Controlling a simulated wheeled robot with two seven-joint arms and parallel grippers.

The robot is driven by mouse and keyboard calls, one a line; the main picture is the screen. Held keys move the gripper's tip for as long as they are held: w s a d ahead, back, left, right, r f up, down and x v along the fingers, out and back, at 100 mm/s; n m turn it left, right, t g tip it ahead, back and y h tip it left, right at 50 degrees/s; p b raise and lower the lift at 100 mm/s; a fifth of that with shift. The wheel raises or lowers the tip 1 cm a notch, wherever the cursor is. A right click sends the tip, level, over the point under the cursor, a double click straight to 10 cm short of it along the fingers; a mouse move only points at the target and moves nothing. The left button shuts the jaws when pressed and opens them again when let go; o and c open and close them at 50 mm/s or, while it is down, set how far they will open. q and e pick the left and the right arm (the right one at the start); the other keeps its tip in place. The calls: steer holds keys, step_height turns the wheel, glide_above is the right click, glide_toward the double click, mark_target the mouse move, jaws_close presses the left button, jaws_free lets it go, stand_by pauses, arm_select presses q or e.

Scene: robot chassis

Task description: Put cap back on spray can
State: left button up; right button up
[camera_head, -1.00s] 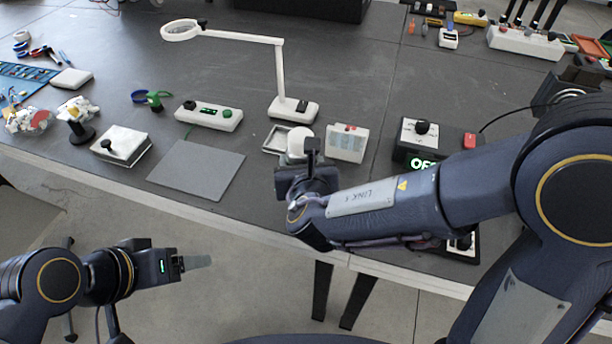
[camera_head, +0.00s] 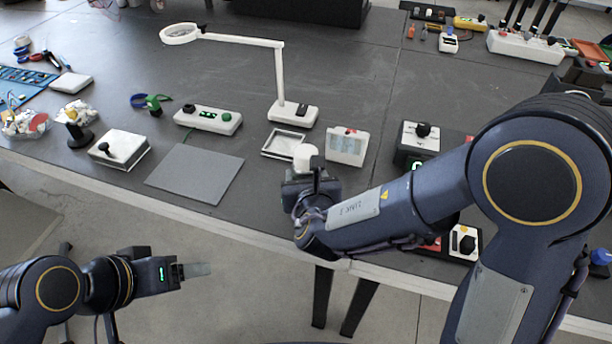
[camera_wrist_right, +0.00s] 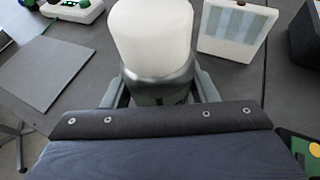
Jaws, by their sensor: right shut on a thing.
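A white cap (camera_wrist_right: 152,32) covers the top of the spray can (camera_wrist_right: 162,78), whose grey metal shoulder and a little of its dark green body show in the right wrist view. I see no gap between cap and shoulder, but cannot tell whether the cap is fully seated. My right gripper (camera_wrist_right: 160,90) is shut on the can below the shoulder, one finger on each side. In the head view the white cap (camera_head: 305,156) shows above my right gripper (camera_head: 312,178) near the table's front edge; the can's base is hidden. My left gripper (camera_head: 192,271) is off the table, seemingly empty.
An empty white tray (camera_head: 284,143) lies just behind the can. A white box (camera_head: 347,146) stands to its right, a magnifier lamp base (camera_head: 292,114) behind. A grey mat (camera_head: 195,172) lies left, with bare table between.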

steer(key=shift+f, duration=0.1)
steer(key=o, duration=1.4)
steer(key=shift+r, duration=0.2)
steer(key=p+v, duration=0.1)
steer(key=v, duration=1.1)
steer(key=shift+f, duration=0.15)
steer(key=shift+d, duration=0.1)
